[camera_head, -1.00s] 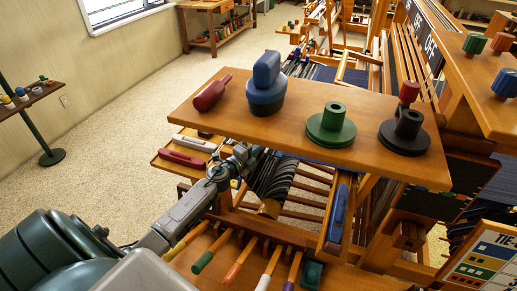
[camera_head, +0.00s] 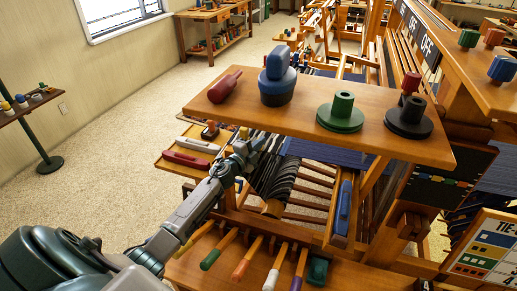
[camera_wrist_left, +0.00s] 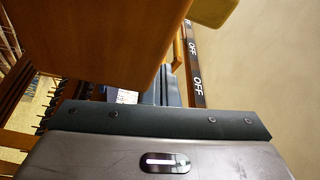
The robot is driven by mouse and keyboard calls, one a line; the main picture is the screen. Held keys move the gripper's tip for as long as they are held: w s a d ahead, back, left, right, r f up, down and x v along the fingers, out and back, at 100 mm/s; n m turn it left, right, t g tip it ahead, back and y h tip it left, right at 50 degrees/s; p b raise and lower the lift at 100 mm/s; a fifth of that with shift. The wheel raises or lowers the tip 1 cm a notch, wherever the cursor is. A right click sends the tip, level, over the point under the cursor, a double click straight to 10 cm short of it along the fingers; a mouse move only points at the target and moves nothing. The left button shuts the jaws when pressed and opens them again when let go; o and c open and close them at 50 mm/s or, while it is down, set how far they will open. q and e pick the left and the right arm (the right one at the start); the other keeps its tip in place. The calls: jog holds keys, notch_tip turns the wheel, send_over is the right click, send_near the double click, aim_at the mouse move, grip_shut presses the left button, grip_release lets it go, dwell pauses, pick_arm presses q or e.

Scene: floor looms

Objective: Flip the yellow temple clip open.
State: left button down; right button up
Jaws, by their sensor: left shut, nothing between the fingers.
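My left gripper (camera_head: 258,147) reaches in from the left, under the wooden shelf beside the black warp roll; its fingertips are partly hidden. In the left wrist view the gripper (camera_wrist_left: 158,122) shows as a dark bar before a grey body, shut with nothing visible held. A dull yellow block (camera_wrist_left: 214,10) is cut off by the top edge of that view, apart from the gripper. I cannot tell whether it is the yellow temple clip. I cannot make out the clip for certain in the head view. My right gripper is not in view.
The wooden shelf (camera_head: 290,112) overhangs my left forearm and bears a red handle (camera_head: 225,88), a blue knob (camera_head: 277,80), a green spool (camera_head: 341,112) and a black spool (camera_head: 409,118). Several coloured-tipped levers (camera_head: 242,262) stand in front. Open floor (camera_head: 110,150) lies left.

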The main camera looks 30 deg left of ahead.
pick_arm(q)
jog(key=shift+s+a+r+p, duration=0.1)
jog(key=shift+a+r+p, duration=0.25)
jog(key=shift+a+r, duration=0.25)
jog(key=shift+s+a, duration=0.1)
jog(key=shift+a, duration=0.1)
dwell(0.4)
